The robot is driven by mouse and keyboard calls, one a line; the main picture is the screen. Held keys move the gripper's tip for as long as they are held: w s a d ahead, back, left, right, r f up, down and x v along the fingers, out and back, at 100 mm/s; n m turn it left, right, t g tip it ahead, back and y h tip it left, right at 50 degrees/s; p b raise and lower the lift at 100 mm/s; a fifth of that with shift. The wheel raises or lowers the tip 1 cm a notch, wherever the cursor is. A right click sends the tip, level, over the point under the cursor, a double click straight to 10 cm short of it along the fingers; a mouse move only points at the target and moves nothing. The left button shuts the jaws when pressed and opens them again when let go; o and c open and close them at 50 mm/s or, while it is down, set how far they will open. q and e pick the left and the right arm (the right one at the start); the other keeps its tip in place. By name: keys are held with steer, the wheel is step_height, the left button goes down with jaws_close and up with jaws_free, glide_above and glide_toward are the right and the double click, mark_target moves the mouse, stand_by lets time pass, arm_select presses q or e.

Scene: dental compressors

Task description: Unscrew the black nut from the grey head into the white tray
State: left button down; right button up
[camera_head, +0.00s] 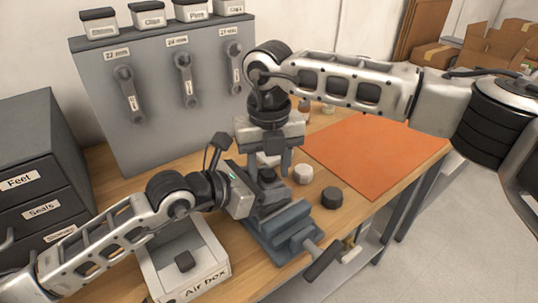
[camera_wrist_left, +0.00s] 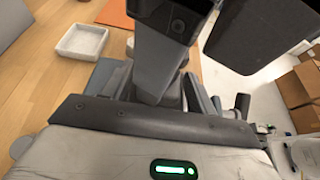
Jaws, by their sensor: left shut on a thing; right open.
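The grey head (camera_head: 268,196) stands in the blue-grey vise (camera_head: 285,235), partly hidden by my grippers. A small dark round part, seemingly the black nut (camera_head: 267,174), is on top of it. My left gripper (camera_head: 258,190) comes in level from the left and is shut at the grey head; the exact contact is hidden. In the left wrist view its dark fingers (camera_wrist_left: 160,60) block what they hold. My right gripper (camera_head: 270,160) points down from above, open, its fingers on either side of the nut. A white tray (camera_wrist_left: 80,41) lies on the table in the left wrist view.
A box marked Air box (camera_head: 205,284) with a dark block inside stands at the front, under my left arm. An orange mat (camera_head: 375,155) lies clear behind. A grey tool panel (camera_head: 155,100) rises at the back left.

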arm_select(q)
steer(key=shift+f, duration=0.1)
arm_select(e)
jaws_close()
steer(key=n, duration=0.3)
steer(key=shift+n, duration=0.3)
steer(key=shift+o, duration=0.4)
jaws_free()
